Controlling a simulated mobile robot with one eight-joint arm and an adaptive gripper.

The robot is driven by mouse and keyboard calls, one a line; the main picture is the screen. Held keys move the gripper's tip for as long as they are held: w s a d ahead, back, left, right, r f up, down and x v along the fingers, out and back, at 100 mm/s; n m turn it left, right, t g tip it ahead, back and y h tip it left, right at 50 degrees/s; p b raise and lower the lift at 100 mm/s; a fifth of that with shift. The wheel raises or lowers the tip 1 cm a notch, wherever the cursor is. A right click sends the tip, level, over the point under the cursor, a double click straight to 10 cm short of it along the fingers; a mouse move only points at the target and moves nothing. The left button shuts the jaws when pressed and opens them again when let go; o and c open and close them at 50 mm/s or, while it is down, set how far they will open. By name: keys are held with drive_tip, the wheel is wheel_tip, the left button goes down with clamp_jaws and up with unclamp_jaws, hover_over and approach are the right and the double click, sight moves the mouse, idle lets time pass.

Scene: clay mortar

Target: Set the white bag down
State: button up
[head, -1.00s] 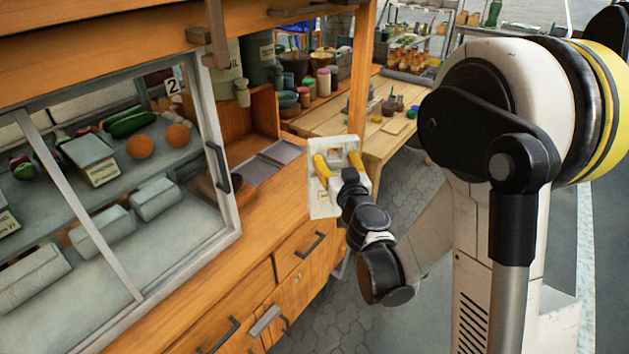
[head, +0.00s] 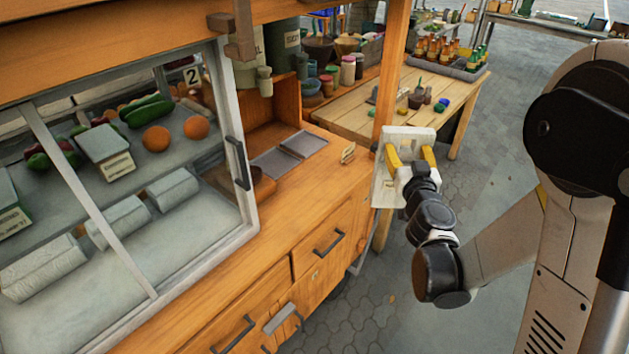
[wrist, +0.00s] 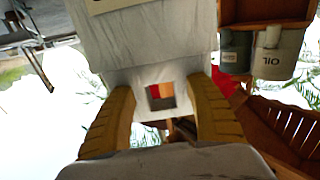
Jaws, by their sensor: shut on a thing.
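The white bag (head: 408,134) is upright in my gripper (head: 411,160), off the right end of the wooden counter (head: 340,185), beside the wooden post. The yellow fingers are shut on the bag, one on each side. In the wrist view my gripper (wrist: 160,118) holds the pale bag (wrist: 150,50), which fills the upper middle. A small square opening shows in the bag between the fingers. The bag's far side is hidden.
A glass-fronted display case (head: 110,190) stands at the left. The wooden post (head: 390,70) rises close by the bag. A low wooden table (head: 365,118) with small items and a bottle crate (head: 440,66) stands behind. The counter top left of the bag has bare room.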

drive_tip(key=shift+w+a+f, duration=0.1)
drive_tip(key=shift+w+a, duration=0.35)
drive_tip(key=shift+w, duration=0.4)
drive_tip(key=w+a+m+h+b, duration=0.25)
drive_tip(key=w+a+h, duration=0.25)
drive_tip(key=w+a, duration=0.85)
drive_tip(key=w+a+f+b, duration=0.4)
drive_tip(key=a+f+b, duration=0.1)
drive_tip(key=a+f, duration=0.5)
drive_tip(key=shift+w+a+g, duration=0.2)
drive_tip(key=shift+a+g, duration=0.1)
drive_tip(key=shift+a, duration=0.1)
drive_tip(key=shift+f+m, duration=0.15)
drive_tip(key=shift+m, duration=0.1)
drive_tip(key=shift+f, duration=0.15)
drive_tip(key=o, duration=1.2)
drive_tip(key=shift+c, duration=0.2)
